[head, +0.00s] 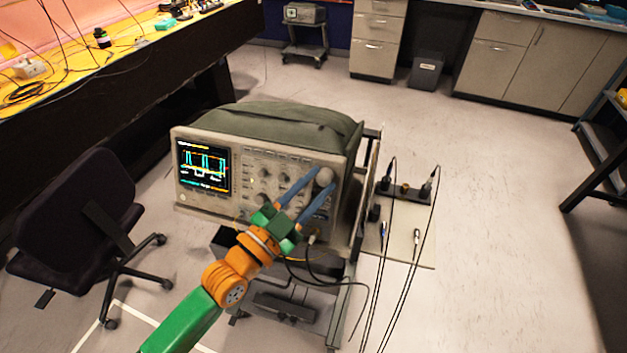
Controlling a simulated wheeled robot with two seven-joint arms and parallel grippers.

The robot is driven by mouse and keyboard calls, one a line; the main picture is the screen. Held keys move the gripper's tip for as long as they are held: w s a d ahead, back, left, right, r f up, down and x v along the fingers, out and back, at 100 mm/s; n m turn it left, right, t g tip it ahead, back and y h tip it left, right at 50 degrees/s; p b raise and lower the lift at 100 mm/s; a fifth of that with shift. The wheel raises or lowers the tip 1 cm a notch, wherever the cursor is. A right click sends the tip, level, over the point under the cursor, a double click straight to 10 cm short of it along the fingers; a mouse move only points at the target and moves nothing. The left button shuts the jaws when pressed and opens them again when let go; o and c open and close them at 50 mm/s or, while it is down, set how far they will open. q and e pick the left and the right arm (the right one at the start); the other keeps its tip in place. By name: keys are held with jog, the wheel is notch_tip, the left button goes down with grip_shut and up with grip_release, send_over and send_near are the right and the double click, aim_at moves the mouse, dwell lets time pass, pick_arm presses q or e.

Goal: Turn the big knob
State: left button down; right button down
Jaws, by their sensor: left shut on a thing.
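A beige oscilloscope (243,176) with a lit screen (204,166) on its left stands on a cart in the middle of the head view. A big round grey knob (325,176) is at the upper right of its front panel. My left gripper (318,184) reaches up from the lower left, with its two blue fingers at the knob. The fingers are shut on the knob, one to each side of it. They hide part of the panel below. My right gripper is not in view.
Cables hang from the panel below my gripper. A side shelf (405,244) with probes and leads sticks out right of the oscilloscope. A black chair (75,225) stands at left, near a long workbench (110,75). Open floor (500,200) lies to the right.

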pick_arm(q)
jog(key=shift+s+d+f+n+t+y, duration=0.1)
jog(key=shift+n+t+y, duration=0.5)
jog(key=shift+n, duration=0.55)
jog(key=shift+d+n+t+y, duration=0.1)
jog(key=shift+n+t+y, duration=0.5)
jog(key=shift+n, duration=0.55)
jog(key=shift+n+t, duration=0.3)
jog(key=shift+n, duration=0.1)
jog(key=c, duration=0.5)
grip_release()
jog(key=shift+c, duration=0.2)
jog(key=b+v, duration=0.1)
jog(key=v, duration=0.6)
jog(key=shift+d, duration=0.1)
